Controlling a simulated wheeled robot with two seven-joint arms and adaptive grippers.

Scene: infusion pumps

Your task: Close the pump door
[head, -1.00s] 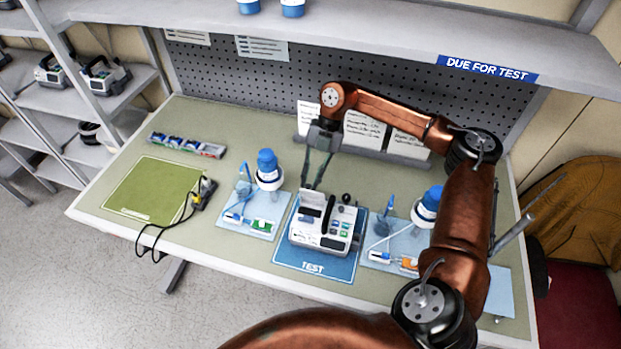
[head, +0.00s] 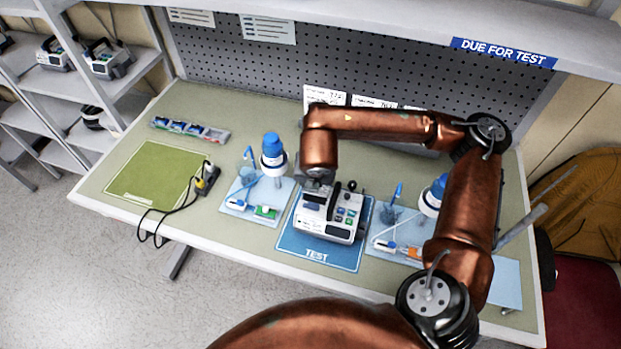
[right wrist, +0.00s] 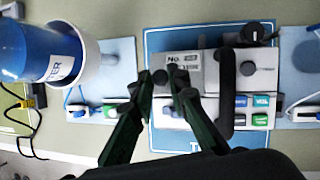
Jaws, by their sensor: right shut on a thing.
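The white and grey infusion pump (head: 330,217) stands on the blue TEST mat (head: 290,247). It also shows in the right wrist view (right wrist: 248,75), with a black handle, a knob and coloured buttons. The labelled pump door (right wrist: 182,60) is at its left side, just beyond my fingertips; how far open it stands I cannot tell. My right gripper (right wrist: 163,92) is over the left part of the pump, its dark fingers shut on the door's near edge, where they partly hide the contact. In the head view my right arm hides the fingers. My left gripper is out of view.
Blue-capped containers stand on light blue mats left (head: 273,155) and right (head: 433,195) of the pump. A green mat (head: 150,175) and a corded device (head: 205,180) lie to the left. A tray of small items (head: 190,129) is farther back.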

